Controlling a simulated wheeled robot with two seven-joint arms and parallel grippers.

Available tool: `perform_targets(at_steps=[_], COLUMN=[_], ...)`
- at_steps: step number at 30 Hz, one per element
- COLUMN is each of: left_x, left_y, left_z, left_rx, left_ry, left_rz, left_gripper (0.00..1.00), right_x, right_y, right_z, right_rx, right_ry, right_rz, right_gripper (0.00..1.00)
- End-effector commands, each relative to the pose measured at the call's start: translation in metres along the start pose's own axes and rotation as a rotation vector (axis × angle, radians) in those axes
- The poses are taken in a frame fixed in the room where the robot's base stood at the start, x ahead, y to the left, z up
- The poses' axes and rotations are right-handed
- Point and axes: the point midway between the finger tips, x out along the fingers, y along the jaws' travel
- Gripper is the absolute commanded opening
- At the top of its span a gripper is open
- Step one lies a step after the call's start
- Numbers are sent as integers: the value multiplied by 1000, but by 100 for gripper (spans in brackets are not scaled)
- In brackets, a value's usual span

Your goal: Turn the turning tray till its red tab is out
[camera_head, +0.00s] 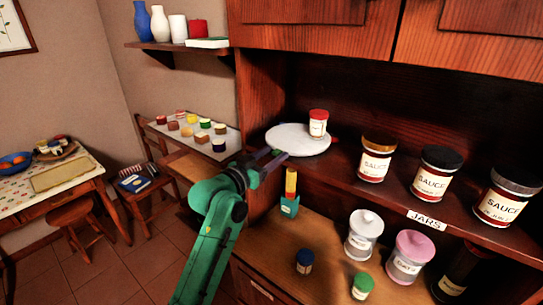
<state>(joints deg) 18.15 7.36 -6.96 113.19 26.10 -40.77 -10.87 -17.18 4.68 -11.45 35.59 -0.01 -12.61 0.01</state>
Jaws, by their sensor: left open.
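The turning tray (290,138) is a flat white disc at the left end of the cabinet shelf. A small jar with a red lid (318,124) stands on its right part. My left gripper (270,157), on a green arm, is open at the tray's front left edge. I cannot tell whether its fingers touch the rim. My right gripper is not in view.
Several sauce jars (433,173) stand on the shelf to the right. Below are a yellow-handled teal object (290,195), a white-lidded canister (363,235) and a pink-lidded canister (408,257). A board with small jars (197,133) lies left of the cabinet. The upper cupboard hangs above.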

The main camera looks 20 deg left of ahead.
Motion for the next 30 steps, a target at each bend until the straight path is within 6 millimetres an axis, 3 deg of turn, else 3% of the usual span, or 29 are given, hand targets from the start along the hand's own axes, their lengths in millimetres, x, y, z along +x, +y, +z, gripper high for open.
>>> perform_targets(at_steps=[2, 3, 7, 30], left_x=[0, 0, 0, -1], left_y=[0, 0, 0, 0], left_z=[0, 0, 0, 1], left_rx=[0, 0, -1, -1], left_ry=[0, 0, -1, -1], left_rz=[0, 0, 0, 0], left_gripper=[57, 50, 0, 0], right_x=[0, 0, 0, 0], right_y=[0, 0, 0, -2], right_z=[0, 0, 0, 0], right_rx=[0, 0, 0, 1], right_ry=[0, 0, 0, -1], right_rz=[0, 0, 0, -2], right_gripper=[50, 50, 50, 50])
